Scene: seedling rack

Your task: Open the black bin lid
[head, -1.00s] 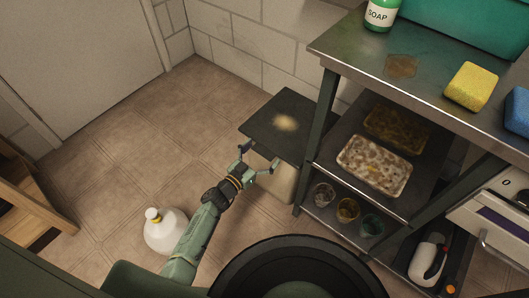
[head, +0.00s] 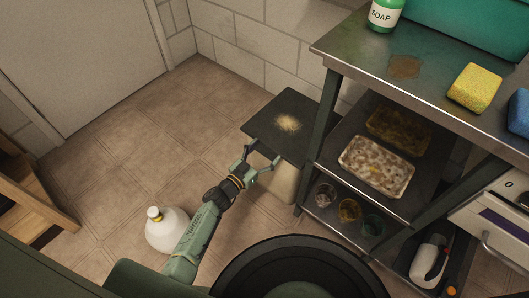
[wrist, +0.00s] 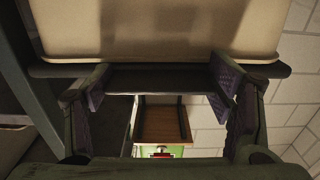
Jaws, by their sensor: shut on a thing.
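The black bin lid (head: 268,124) is a flat dark square with a pale dusty patch, and it looks closed and level on the beige bin body (head: 285,186). My gripper (head: 262,157) is at the lid's near edge, with one finger on each side of a short stretch of it. In the wrist view, the beige bin body (wrist: 160,35) fills the top and the dark lid edge (wrist: 160,78) runs between my gripper's spread fingers (wrist: 160,85). My gripper is shut on this edge. The exact contact at the fingertips is partly hidden.
A steel rack (head: 345,70) with shelves stands close to the right of the bin. A white wall (head: 235,60) is behind it. A white bottle with a yellow cap (head: 167,230) stands on the floor beside my arm. The tiled floor (head: 130,150) to the left is open.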

